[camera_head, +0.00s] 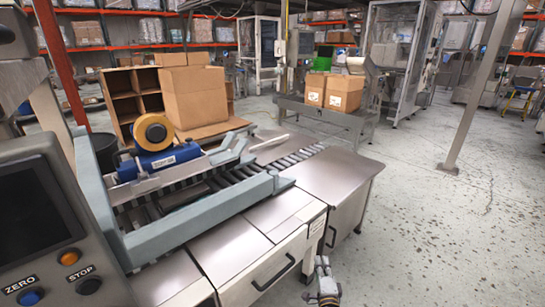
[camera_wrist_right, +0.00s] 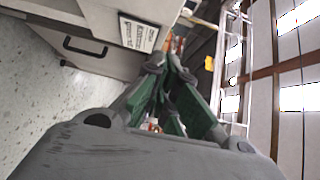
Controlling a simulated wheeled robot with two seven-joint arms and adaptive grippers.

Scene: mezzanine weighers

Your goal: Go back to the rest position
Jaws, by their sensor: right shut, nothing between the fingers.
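My right gripper (camera_head: 323,266) is low at the bottom of the head view, beside the front of the metal bench and over the speckled floor. In the right wrist view, its grey fingers with green inner sides (camera_wrist_right: 170,72) come together at the tips, with nothing between them. It is apart from the bench cabinet. My left gripper does not show in either view.
The steel bench (camera_head: 345,172) with drawers stands close to the left of my right gripper. A conveyor with a blue tape dispenser (camera_head: 168,160) is on it. A control panel (camera_head: 45,220) fills the lower left. Open floor (camera_head: 450,230) lies to the right.

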